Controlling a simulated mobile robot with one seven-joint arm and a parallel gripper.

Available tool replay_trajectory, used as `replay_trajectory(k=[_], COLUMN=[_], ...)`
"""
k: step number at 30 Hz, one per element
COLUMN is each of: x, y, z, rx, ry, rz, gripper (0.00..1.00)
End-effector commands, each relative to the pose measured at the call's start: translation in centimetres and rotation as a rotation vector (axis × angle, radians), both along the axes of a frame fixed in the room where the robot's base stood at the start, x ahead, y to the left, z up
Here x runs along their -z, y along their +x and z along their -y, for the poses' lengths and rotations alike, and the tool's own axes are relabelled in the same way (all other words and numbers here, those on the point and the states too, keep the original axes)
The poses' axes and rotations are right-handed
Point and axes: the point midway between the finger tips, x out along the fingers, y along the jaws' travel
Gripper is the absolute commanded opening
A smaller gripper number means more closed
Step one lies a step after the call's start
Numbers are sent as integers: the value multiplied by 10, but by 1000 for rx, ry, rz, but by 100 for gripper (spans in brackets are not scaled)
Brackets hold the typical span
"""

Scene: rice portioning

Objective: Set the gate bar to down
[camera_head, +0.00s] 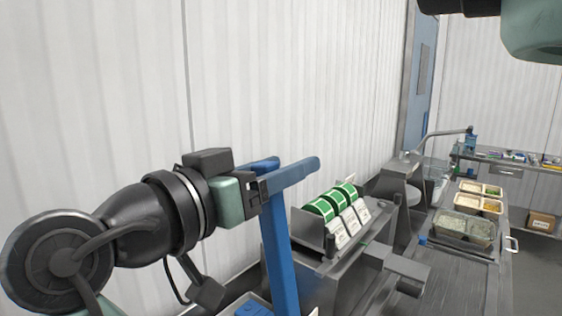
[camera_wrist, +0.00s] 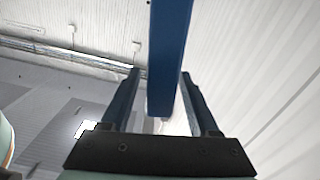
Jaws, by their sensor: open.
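A long blue bar, which looks like the gate bar (camera_head: 281,262), stands nearly upright in the head view. Its top end is at my gripper (camera_head: 297,166), partly hidden by the nearer finger. In the wrist view the gate bar (camera_wrist: 171,50) comes down from the top edge and ends between the two blue fingers of my gripper (camera_wrist: 161,74). The fingers are open, with a gap on each side of the bar. I cannot see the bar's lower end or its pivot.
Right of the bar, a metal machine (camera_head: 325,262) carries several green-and-white label rolls (camera_head: 336,208). Beyond it is a metal counter (camera_head: 455,282) with trays of food (camera_head: 467,228). A pale ribbed wall (camera_head: 110,80) runs close behind my arm.

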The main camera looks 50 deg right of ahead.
Motion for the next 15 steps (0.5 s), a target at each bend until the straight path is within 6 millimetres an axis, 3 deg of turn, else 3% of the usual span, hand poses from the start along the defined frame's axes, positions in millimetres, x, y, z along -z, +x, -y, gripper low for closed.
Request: replay_trajectory(k=[6,15], x=[1,0], y=[0,0], z=[0,0], rx=[0,0], ry=[1,1], rz=[0,-1], gripper=[59,5])
